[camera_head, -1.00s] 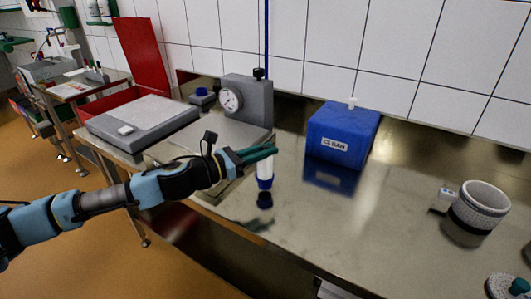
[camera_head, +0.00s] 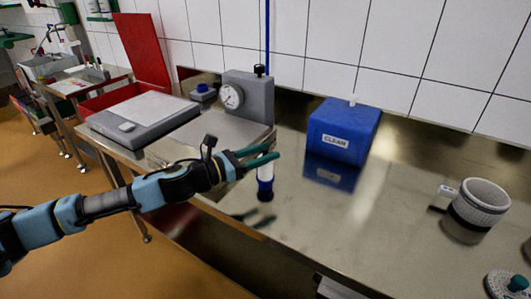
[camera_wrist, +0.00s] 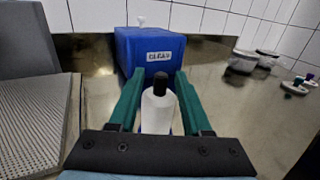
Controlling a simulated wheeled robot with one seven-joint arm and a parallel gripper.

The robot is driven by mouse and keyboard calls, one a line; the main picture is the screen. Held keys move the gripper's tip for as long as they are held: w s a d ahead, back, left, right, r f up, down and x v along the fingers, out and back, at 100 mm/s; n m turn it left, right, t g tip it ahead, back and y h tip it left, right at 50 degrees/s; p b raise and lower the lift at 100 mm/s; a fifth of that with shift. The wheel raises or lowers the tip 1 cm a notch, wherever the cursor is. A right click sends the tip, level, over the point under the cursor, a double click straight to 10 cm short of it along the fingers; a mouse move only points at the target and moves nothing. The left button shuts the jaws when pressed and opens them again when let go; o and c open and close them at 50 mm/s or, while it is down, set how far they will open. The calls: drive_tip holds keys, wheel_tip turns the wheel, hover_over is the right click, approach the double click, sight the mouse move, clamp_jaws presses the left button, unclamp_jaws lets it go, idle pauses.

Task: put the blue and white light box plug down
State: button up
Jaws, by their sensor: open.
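The blue and white plug (camera_head: 265,174) looks like a small upright bottle: white body, blue lower end, black top. It appears to stand upright on the steel worktop near its front edge. My gripper (camera_head: 262,156) is around its upper part, with the green fingers spread. In the wrist view, the plug (camera_wrist: 157,108) is between the two fingers (camera_wrist: 160,98), with a gap showing on each side. Its lower end is partly hidden there by my gripper's black palm. A blue box (camera_head: 343,132) labelled CLEAN, with a small white knob on top, stands behind it to the right.
A grey block with a dial gauge (camera_head: 249,97) stands behind my gripper, and a flat grey scale (camera_head: 145,122) lies to the left. A white mould with a dark band (camera_head: 484,195) and a green-knobbed disc (camera_head: 517,284) are at the right. The worktop (camera_head: 360,225) between is clear.

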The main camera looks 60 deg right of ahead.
drive_tip(key=b+v, duration=0.4)
drive_tip(key=v, duration=0.7)
drive_tip(key=shift+a, duration=0.3)
